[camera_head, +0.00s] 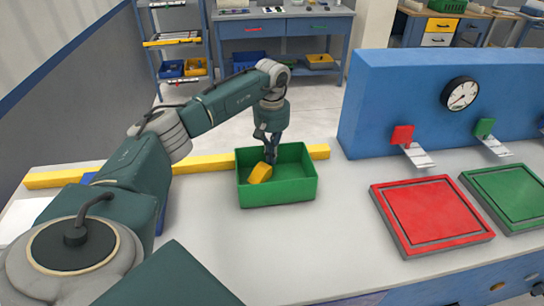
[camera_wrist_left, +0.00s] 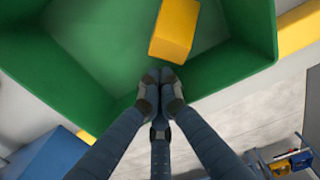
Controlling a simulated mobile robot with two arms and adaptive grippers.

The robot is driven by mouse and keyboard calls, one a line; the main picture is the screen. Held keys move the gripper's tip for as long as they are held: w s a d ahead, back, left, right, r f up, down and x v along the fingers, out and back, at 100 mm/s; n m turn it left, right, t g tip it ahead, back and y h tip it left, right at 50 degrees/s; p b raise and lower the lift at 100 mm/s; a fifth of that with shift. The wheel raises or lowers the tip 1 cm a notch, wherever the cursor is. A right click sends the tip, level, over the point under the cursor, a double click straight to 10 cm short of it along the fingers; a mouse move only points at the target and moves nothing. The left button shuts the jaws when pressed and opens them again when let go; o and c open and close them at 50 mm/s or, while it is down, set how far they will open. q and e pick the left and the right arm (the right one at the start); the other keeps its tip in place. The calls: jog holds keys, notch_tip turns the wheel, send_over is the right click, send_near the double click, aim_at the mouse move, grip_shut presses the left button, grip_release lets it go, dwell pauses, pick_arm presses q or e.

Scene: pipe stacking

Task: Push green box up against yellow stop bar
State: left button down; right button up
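The green box (camera_head: 278,192) stands open and upright on the table in the middle of the head view. A small yellow block (camera_head: 260,173) lies inside it and also shows in the left wrist view (camera_wrist_left: 175,28). The long yellow stop bar (camera_head: 205,162) runs along the box's far side. The box hides its middle, so I cannot tell whether they touch. My left gripper (camera_head: 270,156) points down by the box's far wall, beside the yellow block. In the left wrist view its fingertips (camera_wrist_left: 162,80) are together with nothing between them. My right gripper is not in view.
A blue panel (camera_head: 410,90) with a gauge, red and green tabs stands at the back right. A red square pad (camera_head: 430,212) and a green one (camera_head: 512,195) lie before it. The grey tabletop (camera_head: 320,245) is clear in front of the box.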

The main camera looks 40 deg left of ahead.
pick_arm(q)
notch_tip(320, 180, up, 12)
dwell(0.4)
